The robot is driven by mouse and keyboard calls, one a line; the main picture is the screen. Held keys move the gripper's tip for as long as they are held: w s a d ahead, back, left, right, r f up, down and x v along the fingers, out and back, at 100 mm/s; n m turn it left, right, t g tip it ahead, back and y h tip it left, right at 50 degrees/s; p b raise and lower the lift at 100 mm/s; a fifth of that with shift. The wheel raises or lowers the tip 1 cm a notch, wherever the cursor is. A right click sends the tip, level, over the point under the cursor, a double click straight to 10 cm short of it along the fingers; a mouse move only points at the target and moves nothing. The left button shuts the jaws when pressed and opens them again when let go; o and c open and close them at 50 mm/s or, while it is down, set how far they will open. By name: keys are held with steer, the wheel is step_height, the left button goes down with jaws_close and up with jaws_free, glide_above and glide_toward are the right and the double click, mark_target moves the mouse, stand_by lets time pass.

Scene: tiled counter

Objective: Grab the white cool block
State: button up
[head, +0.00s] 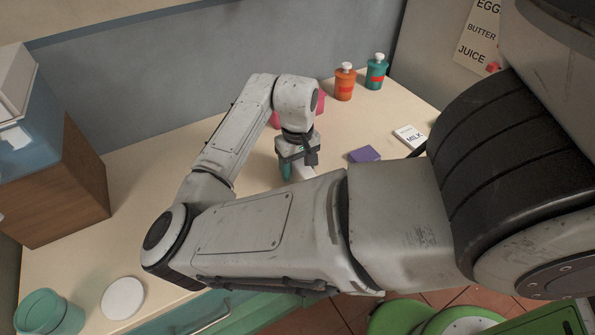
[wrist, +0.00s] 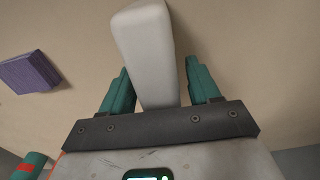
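The white cool block (wrist: 145,40) is a long, pale, rounded bar in the wrist view. It stretches from between my gripper's green fingers to beyond their tips. My gripper (wrist: 158,66) has one finger on each side of the block. A gap shows between the block and the right finger; the left finger is very close to the block, and I cannot tell if it touches. In the head view my gripper (head: 296,171) points down at the counter, and a small part of the white block (head: 304,172) shows beside a green finger. My arm hides much around it.
A purple block (head: 364,155) lies right of the gripper; it also shows in the wrist view (wrist: 29,72). A pink thing (head: 319,102) is partly hidden behind my arm.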

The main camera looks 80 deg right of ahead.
jaws_close()
stand_by(0.3)
steer(key=shift+r, duration=0.2)
